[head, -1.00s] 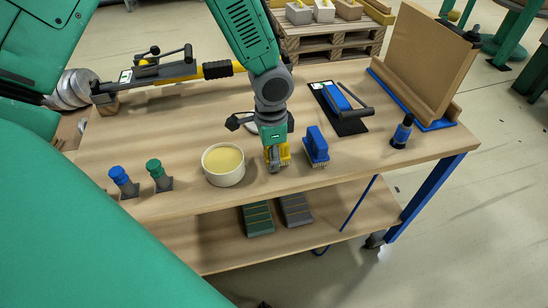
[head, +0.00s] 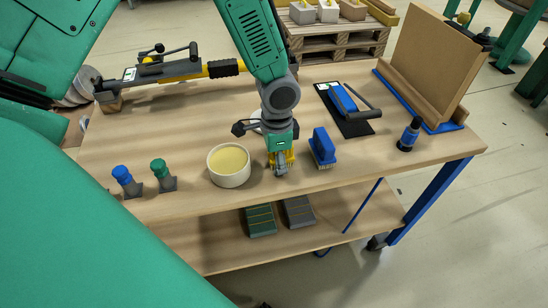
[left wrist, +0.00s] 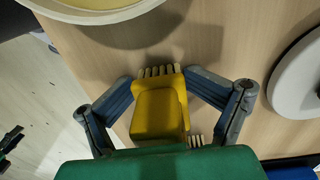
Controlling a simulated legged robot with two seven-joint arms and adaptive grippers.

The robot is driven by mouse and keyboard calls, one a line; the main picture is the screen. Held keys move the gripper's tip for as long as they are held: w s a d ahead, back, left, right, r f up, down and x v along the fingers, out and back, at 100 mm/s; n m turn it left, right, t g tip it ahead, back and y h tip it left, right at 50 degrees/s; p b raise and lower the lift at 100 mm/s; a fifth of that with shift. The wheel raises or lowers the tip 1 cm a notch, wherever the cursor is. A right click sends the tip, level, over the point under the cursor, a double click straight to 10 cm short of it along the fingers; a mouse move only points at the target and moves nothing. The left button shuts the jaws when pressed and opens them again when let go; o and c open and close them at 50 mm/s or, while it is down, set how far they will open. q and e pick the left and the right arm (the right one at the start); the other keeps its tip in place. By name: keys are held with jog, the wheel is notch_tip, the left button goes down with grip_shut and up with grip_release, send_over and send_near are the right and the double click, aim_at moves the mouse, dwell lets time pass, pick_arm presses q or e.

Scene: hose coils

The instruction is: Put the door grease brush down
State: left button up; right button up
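A yellow brush (left wrist: 158,112) with pale bristles is between the two fingers of my left gripper (left wrist: 159,78). The fingertips lie against its two sides. In the head view the yellow brush (head: 288,157) is partly hidden behind my left gripper (head: 280,165), low at the workbench (head: 200,122). I cannot tell whether its bristles touch the top. A blue brush (head: 322,147) stands just right of it, bristles down. A white bowl of pale yellow grease (head: 229,165) stands just left. My right gripper is not in view.
Blue (head: 122,175) and green (head: 159,169) knobbed pieces stand at the front left. A dark bottle (head: 410,134) and an upright brown board (head: 425,60) are at the right. A blue-handled tool on a black mat (head: 354,126) lies behind the blue brush.

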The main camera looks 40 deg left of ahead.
pick_arm(q)
jog(key=shift+w+d+r, duration=0.1)
jog(key=shift+d+r, duration=0.1)
jog(key=shift+d, duration=0.2)
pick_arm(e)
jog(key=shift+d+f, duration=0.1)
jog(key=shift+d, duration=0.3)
pick_arm(q)
jog(key=shift+a, duration=0.1)
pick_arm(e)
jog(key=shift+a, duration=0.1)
pick_arm(q)
jog(key=shift+r, duration=0.25)
jog(key=r, duration=0.4)
jog(key=r+p, duration=0.1)
jog(key=r, duration=0.3)
jog(key=r+p, duration=0.1)
jog(key=r, duration=0.3)
jog(key=shift+w+a+r, duration=0.2)
jog(key=shift+a+r, duration=0.05)
jog(key=shift+r, duration=0.15)
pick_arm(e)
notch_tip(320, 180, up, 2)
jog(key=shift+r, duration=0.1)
pick_arm(q)
jog(key=shift+f, duration=0.1)
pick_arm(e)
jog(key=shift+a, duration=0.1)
